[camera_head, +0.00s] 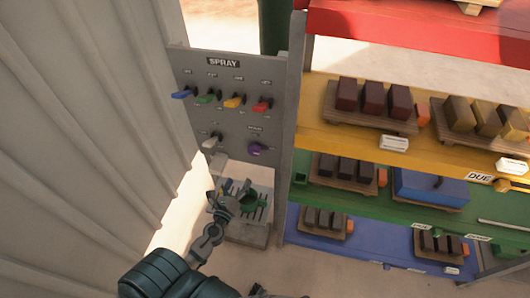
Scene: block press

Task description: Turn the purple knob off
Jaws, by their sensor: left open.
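The purple knob (256,149) sticks out at the lower right of the grey panel (222,122) marked SPRAY. Its exact turn position is too small to read. My left gripper (233,190) is open and empty, below and a little left of the purple knob, apart from it. It is in front of the grey stand under the panel and partly hides it.
Blue (183,94), green (206,98), yellow (234,101) and red knobs (262,105) line the panel; a pale knob (212,143) is below. The coloured shelf rack (335,133) holding blocks stands right, a ribbed wall (85,120) left.

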